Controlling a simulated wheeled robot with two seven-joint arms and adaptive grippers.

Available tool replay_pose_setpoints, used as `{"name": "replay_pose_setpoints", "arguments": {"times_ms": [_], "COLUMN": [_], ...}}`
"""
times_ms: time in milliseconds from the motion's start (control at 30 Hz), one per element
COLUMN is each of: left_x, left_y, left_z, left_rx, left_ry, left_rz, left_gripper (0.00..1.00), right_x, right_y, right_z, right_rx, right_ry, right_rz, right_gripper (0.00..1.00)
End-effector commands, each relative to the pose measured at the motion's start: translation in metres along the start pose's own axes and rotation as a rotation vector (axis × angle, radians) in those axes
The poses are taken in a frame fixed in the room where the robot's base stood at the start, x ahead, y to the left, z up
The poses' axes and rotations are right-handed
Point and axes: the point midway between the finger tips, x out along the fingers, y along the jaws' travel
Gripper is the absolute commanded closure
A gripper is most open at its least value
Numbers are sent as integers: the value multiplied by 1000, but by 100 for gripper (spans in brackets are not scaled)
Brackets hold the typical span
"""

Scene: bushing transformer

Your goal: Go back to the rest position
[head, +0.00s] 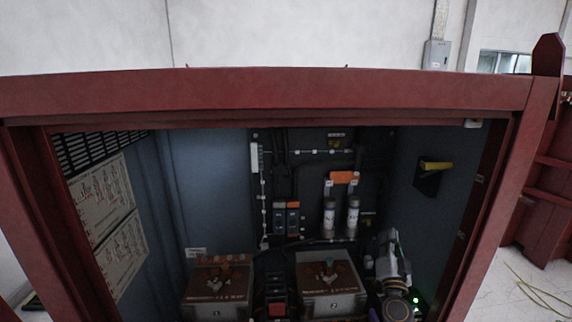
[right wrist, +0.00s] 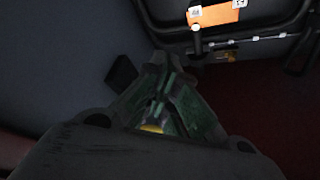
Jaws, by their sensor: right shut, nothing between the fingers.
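My right gripper (head: 388,243) is inside the red-framed cabinet (head: 270,92), at the lower right of its opening in the head view. It points up and is close to the right inner wall. In the right wrist view its fingers (right wrist: 160,85) are together with nothing between them. My left gripper is in neither view.
Two box-shaped units (head: 218,292) (head: 328,283) stand at the cabinet's bottom. Two white-topped cylinders (head: 329,217) (head: 353,217) are on the back panel under an orange block (head: 344,178). A dark holder with a yellow top (head: 433,172) is on the right wall. The cabinet frame surrounds my right arm.

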Motion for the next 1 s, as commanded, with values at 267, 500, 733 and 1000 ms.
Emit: {"name": "replay_pose_setpoints", "arguments": {"times_ms": [267,500,733,1000], "left_x": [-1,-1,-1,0], "left_y": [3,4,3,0], "left_z": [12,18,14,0], "left_rx": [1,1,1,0], "left_ry": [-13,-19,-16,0], "left_rz": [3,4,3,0], "left_gripper": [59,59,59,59], "right_x": [-37,-80,-128,-192], "right_y": [-40,-60,-65,-54], "right_z": [35,70,102,129], "right_rx": [-103,-193,-285,-394], "right_ry": [-204,-409,-619,-873], "right_rz": [-178,-284,-342,-349], "right_gripper": [100,100,100,100]}}
